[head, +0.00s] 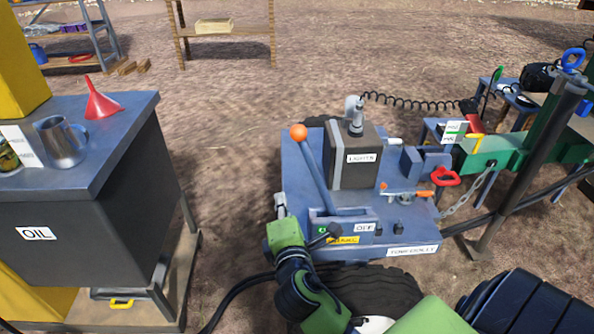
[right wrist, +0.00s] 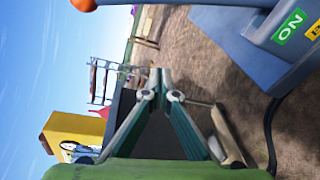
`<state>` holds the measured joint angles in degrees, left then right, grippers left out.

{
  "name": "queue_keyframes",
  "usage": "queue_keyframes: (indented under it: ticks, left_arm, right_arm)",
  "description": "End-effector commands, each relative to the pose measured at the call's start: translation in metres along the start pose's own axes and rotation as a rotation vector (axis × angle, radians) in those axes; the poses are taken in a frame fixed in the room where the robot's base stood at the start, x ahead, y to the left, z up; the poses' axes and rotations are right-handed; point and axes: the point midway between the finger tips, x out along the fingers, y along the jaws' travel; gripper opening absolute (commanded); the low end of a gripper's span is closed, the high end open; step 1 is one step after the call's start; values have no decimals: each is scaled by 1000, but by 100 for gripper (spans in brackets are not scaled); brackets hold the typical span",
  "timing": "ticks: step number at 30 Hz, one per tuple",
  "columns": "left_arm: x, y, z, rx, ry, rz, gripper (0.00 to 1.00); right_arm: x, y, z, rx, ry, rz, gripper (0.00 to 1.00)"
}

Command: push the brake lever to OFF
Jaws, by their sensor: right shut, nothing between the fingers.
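The brake lever (head: 314,172) is a blue-grey bar with an orange ball knob (head: 299,132). It rises from a slot on the blue tow dolly (head: 400,232) and leans to the left, toward the side with the green ON label (head: 321,230). The OFF label (head: 365,227) is right of the slot. My right gripper (head: 279,200) is shut and empty, left of the lever and below its knob, apparently apart from it. In the right wrist view its fingertips (right wrist: 160,78) meet; the knob (right wrist: 83,4) shows at the top edge. My left gripper is out of view.
A dark box labelled LIGHTER (head: 362,158) stands on the dolly behind the lever. A red-handled part (head: 445,176) is at its right. The oil cabinet (head: 90,230), with a metal mug (head: 62,142) and red funnel (head: 101,101), stands left. Bare ground lies between.

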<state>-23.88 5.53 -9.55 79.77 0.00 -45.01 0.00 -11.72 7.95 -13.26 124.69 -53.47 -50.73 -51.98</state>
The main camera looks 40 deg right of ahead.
Motion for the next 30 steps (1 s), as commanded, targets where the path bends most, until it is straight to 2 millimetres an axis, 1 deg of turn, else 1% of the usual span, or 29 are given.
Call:
queue_keyframes:
  ticks: [1,3,6,17,20,23,30]
  left_arm:
    - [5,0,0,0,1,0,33]
    - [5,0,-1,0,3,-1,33]
    - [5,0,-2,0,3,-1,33]
    - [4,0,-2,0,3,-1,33]
    - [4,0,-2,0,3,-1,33]
    - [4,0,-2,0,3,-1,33]
    - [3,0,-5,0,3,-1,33]
  right_arm:
    - [-3,15,8,-25,-25,42,0]
    - [-8,32,18,-55,-51,80,0]
    - [-11,44,24,-74,-71,103,0]
    - [-9,45,25,-76,-72,104,0]
    - [0,46,25,-77,-72,105,0]
    - [15,49,27,-76,-73,106,0]
    - [67,54,30,-75,-74,105,0]
